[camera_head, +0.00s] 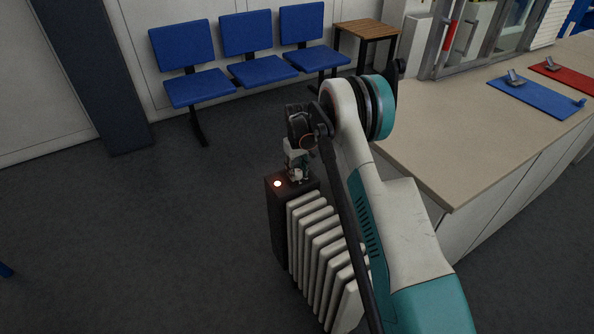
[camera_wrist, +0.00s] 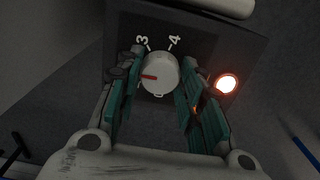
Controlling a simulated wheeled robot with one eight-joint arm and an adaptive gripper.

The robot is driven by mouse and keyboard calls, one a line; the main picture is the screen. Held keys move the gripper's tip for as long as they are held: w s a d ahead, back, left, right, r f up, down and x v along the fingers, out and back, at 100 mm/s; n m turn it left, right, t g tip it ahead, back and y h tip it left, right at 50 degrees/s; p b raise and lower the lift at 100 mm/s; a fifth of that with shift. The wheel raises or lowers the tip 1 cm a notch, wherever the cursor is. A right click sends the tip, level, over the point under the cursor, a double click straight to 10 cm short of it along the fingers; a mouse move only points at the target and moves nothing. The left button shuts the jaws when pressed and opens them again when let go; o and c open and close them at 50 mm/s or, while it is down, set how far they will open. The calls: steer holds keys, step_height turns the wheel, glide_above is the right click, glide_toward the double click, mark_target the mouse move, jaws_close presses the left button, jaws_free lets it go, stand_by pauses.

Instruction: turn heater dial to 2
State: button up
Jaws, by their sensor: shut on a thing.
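The heater (camera_head: 318,240) is a white ribbed radiator with a dark control box (camera_head: 277,215) at its far end, standing on the floor. The white round dial (camera_wrist: 160,74) is on the box's top panel, with a red pointer mark facing left in the wrist view. The numbers 3 and 4 show above the dial; other markings are mostly hidden by my fingers. A round lamp (camera_wrist: 227,83) glows beside the dial and also shows in the head view (camera_head: 277,184). My gripper (camera_wrist: 158,82) has its teal-padded fingers on both sides of the dial, shut on it. In the head view my gripper (camera_head: 297,172) is over the box.
A counter (camera_head: 470,130) stands to the right, with a blue mat (camera_head: 540,97) and a red mat (camera_head: 572,78) on it. Blue chairs (camera_head: 255,70) and a small wooden table (camera_head: 366,30) line the back wall. Floor left of the heater is clear.

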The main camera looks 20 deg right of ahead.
mark_target(297, 172)
steer(key=o, duration=1.1)
steer(key=shift+f, duration=0.1)
steer(key=shift+c, duration=0.2)
step_height(297, 172, up, 12)
